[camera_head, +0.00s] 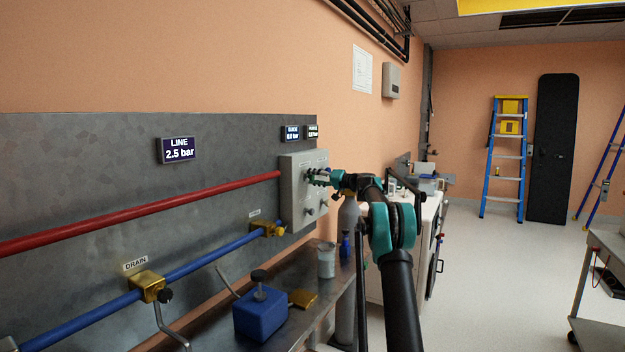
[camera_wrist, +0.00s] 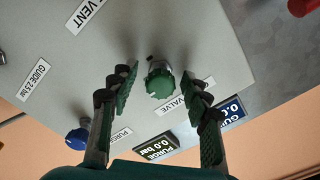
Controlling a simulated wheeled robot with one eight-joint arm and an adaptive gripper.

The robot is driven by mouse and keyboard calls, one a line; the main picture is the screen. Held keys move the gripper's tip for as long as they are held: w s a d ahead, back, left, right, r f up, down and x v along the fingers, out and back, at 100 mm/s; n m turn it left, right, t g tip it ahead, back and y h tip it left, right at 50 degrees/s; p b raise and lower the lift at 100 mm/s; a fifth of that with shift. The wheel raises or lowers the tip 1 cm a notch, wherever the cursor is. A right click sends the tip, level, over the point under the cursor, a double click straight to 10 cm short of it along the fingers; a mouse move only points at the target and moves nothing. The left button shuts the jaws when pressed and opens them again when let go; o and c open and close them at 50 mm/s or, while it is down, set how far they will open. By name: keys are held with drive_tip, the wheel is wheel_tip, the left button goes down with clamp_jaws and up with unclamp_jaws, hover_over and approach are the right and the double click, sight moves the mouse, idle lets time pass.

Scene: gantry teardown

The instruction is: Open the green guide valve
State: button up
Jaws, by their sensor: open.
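The green guide valve (camera_wrist: 160,84) is a round green knob on a short metal stem, on a grey panel box (camera_head: 292,192). My gripper (camera_wrist: 160,76) is open around it in the wrist view, one finger on each side, with a visible gap between each finger and the knob. In the head view my gripper (camera_head: 322,177) is at the face of the panel box and hides the knob.
A blue knob (camera_wrist: 78,138) sits near the PURGE label, left of my gripper. A purge display (camera_wrist: 156,146) reads 0.0 bar. A red pipe (camera_head: 140,212) and a blue pipe (camera_head: 200,263) run along the wall. The bench (camera_head: 325,292) below holds a beaker (camera_head: 326,262) and a blue block (camera_head: 260,316).

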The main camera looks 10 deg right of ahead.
drive_tip(key=v, duration=1.2)
drive_tip(key=s+a+f+g+h, duration=0.2)
drive_tip(key=s+a+f, duration=0.3)
drive_tip(key=s, duration=0.4)
drive_tip(key=s+a+f+g+h, duration=0.1)
drive_tip(key=s+a+f+h, duration=0.15)
drive_tip(key=s+f, duration=0.5)
drive_tip(key=s+a+f+g+h, duration=0.2)
drive_tip(key=s+a+f, duration=0.25)
drive_tip(key=s, duration=0.65)
drive_tip(key=s+d+f+h, duration=0.2)
drive_tip(key=s+f, duration=0.4)
drive_tip(key=s, duration=0.5)
drive_tip(key=s+d+f+g+h, duration=0.1)
drive_tip(key=s+d+f+h, duration=0.1)
drive_tip(key=s+f, duration=0.5)
drive_tip(key=s+d+f+h, duration=0.2)
drive_tip(key=s+f+h, duration=0.2)
drive_tip(key=s, duration=1.3)
wheel_tip(320, 180, down, 3)
drive_tip(key=shift+s+d+m, duration=0.15)
drive_tip(key=shift+d+m, duration=0.05)
drive_tip(key=shift+m, duration=0.1)
